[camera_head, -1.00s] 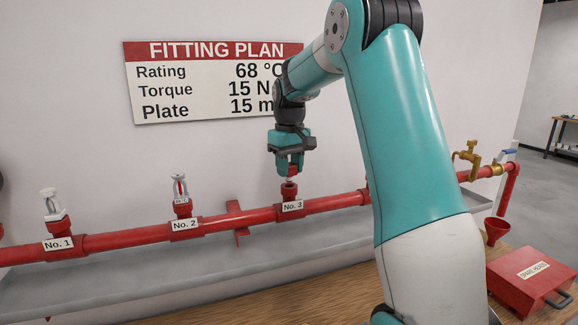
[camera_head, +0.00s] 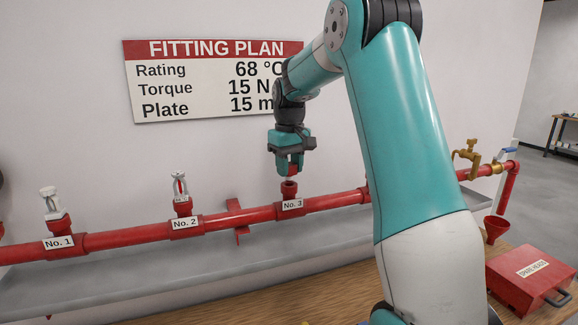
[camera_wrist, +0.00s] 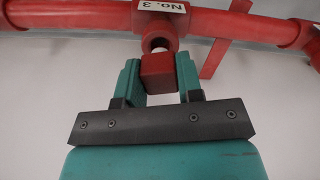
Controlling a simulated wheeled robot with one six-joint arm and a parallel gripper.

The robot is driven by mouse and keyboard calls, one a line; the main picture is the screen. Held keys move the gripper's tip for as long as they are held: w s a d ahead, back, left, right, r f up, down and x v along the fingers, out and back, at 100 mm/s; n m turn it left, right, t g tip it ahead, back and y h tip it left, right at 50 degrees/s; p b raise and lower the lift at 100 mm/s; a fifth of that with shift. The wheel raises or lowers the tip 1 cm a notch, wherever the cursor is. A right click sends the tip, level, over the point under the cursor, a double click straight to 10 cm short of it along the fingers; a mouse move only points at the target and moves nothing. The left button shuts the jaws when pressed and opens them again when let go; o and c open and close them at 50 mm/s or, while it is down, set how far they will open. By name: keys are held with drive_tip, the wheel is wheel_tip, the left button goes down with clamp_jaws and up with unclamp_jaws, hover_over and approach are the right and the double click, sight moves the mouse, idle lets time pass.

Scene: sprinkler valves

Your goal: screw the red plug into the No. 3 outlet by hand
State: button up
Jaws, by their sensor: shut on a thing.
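The No. 3 outlet (camera_head: 289,190) is a short red upright fitting on the red pipe, its open top showing. My gripper (camera_head: 291,165) is above it and shut on the red plug (camera_head: 294,169), held between the two teal fingers. In the wrist view the plug (camera_wrist: 157,70) is a red block between the fingertips of my gripper (camera_wrist: 158,80). The outlet (camera_wrist: 160,30) lies just beyond it, with a pale round shape between them that I cannot make out clearly. In the head view the plug looks a little above the outlet's mouth, apart from it.
A grey trough (camera_head: 150,275) runs below the pipe. A red box (camera_head: 528,280), a red funnel (camera_head: 495,228) and a brass valve (camera_head: 468,158) are at the right.

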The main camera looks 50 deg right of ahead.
drive_tip(key=shift+f+b, duration=0.6)
drive_tip(key=shift+f, duration=0.45)
